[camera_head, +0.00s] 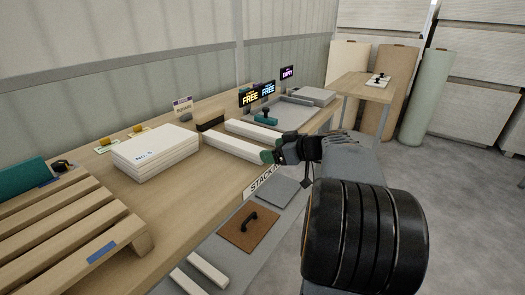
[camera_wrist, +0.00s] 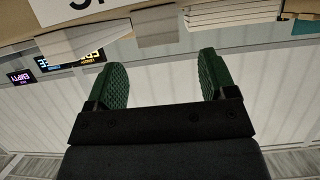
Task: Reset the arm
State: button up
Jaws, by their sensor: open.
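My gripper (camera_head: 275,155) is at the front edge of the long wooden workbench in the head view, beside the ends of two white bars. In the wrist view, its two green fingertips (camera_wrist: 160,78) are spread apart with nothing between them. My dark arm reaches in from the lower right of the head view. The wrist view looks toward the ribbed wall and appears upside down.
The workbench (camera_head: 190,185) holds a stack of white boards (camera_head: 155,146), a wooden pallet (camera_head: 70,225), white bars (camera_head: 232,148) and lit signs (camera_head: 250,98). Below are a brown panel with a handle (camera_head: 250,229) and a grey plate (camera_head: 278,191). Open floor (camera_head: 470,210) lies right.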

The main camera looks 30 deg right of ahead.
jog(key=v, duration=0.7)
jog(key=s+a+r+m+g+h+p, duration=0.1)
jog(key=s+a+r+g+h+p, duration=0.1)
jog(key=a+p, duration=0.5)
jog(key=s+a+r+m+g+h+p, duration=0.1)
jog(key=s+a+r+m+g+p, duration=0.1)
jog(key=a+p, duration=0.5)
jog(key=s+a+r+m+g+h+p, duration=0.1)
jog(key=s+a+r+g+p, duration=0.3)
jog(key=a+p, duration=0.4)
jog(key=shift+s+m+g+h+p, duration=0.3)
jog(key=shift+s+g+h+p, duration=0.15)
jog(key=shift+s+h, duration=0.3)
jog(key=shift+w, duration=0.1)
